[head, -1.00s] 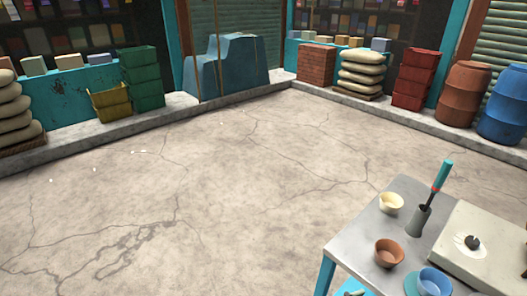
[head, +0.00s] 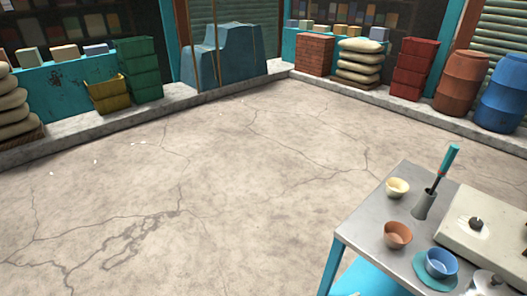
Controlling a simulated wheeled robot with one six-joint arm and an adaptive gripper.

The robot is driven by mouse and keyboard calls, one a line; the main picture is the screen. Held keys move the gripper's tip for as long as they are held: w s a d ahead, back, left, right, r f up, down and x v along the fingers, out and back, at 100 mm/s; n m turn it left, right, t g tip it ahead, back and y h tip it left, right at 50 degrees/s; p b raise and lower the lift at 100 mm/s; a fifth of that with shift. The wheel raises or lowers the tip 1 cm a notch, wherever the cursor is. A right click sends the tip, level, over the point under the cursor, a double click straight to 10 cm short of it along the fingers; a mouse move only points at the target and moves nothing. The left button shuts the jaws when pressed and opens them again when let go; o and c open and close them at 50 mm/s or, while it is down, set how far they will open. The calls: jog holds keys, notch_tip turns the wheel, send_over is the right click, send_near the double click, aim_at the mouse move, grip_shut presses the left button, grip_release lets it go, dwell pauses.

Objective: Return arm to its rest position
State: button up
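My arm and gripper do not show in the head view, so their pose cannot be seen. At the lower right stands a grey-topped table (head: 365,225) with teal legs. On it are a cream bowl (head: 397,188), a brown bowl (head: 397,235) and a blue bowl (head: 440,263) on a teal saucer (head: 428,284).
A pale slab-like unit (head: 485,218) with a dark knob sits at the table's right. A pale round thing (head: 488,284) is cut off below it. Crates (head: 138,70), sacks (head: 360,62) and barrels (head: 462,82) line the far kerb. The cracked floor (head: 220,180) is open.

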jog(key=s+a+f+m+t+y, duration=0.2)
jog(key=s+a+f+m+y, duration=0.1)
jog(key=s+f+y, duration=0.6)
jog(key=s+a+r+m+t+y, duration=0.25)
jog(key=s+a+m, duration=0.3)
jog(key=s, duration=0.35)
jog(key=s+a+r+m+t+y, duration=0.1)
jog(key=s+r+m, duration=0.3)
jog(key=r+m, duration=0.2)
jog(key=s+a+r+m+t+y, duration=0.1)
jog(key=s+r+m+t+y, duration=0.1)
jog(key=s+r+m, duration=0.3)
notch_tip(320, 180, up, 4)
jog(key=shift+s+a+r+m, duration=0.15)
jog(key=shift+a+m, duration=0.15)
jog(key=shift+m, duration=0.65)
